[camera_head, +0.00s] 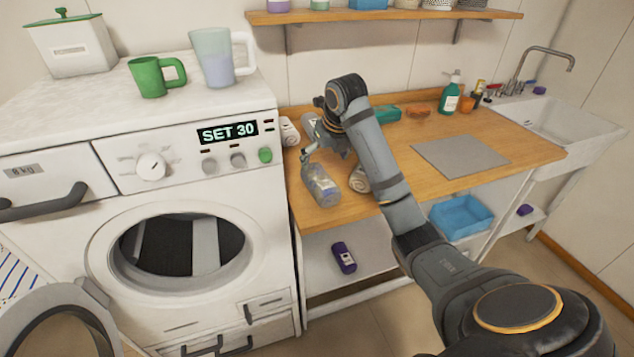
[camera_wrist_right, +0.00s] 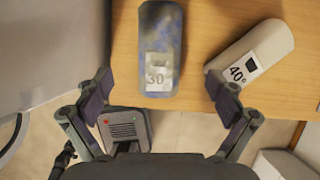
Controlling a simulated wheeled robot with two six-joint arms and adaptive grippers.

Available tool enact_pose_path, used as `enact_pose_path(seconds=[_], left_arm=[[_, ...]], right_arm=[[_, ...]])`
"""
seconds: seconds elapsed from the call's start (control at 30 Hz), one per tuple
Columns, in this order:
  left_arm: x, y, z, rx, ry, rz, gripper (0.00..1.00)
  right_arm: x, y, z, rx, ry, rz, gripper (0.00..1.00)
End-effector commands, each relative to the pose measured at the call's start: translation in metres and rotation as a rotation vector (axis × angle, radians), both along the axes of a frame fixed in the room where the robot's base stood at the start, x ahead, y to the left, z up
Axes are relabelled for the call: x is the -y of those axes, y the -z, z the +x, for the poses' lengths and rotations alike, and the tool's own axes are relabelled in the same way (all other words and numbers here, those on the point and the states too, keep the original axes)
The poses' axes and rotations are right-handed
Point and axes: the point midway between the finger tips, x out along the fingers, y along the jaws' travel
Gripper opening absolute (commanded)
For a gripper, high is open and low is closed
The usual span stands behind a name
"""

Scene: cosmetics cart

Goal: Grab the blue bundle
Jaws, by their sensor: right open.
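The blue bundle (camera_wrist_right: 161,30) is a mottled blue-grey roll with a white "30" label. It lies on the wooden counter (camera_head: 405,160) beside the washing machine, and in the head view it shows (camera_head: 322,186) just below my right gripper (camera_head: 325,155). In the right wrist view, my right gripper (camera_wrist_right: 159,92) is open and empty. Its fingers stand on either side of the bundle's near end, apart from it. My left gripper is not in view.
A beige bundle marked 40° (camera_wrist_right: 250,58) lies close to the right of the blue one, near the right finger. The washing machine (camera_head: 190,285) stands at the left with its door open. A grey mat (camera_head: 460,156) and bottles are further right. A purple bottle (camera_head: 343,257) is below the counter.

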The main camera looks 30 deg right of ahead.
Motion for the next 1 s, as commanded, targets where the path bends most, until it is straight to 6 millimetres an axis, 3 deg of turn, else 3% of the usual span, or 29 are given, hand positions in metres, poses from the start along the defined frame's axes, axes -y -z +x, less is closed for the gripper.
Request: enact_pose_path(seconds=[0.1, 0.2, 0.33, 0.47, 0.57, 0.77, 1.0], left_arm=[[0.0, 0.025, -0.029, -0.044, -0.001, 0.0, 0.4], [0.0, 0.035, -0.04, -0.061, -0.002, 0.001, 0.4], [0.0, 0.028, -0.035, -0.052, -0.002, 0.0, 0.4], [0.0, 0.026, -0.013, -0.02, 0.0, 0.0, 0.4], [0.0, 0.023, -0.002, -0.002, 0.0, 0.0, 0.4], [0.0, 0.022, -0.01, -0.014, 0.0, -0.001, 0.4], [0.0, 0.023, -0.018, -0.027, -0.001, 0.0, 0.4]], right_arm=[[0.0, 0.02, 0.005, 0.001, 0.001, 0.002, 0.94], [0.001, 0.032, 0.011, -0.001, 0.0, 0.002, 0.94], [0.002, 0.045, 0.018, -0.001, 0.001, 0.002, 0.94], [0.003, 0.05, 0.019, 0.0, 0.002, 0.001, 0.94], [0.003, 0.065, 0.022, -0.004, 0.002, 0.001, 0.94], [0.004, 0.093, 0.032, 0.0, 0.003, 0.003, 0.94], [0.005, 0.097, 0.034, 0.001, 0.004, 0.001, 0.94]])
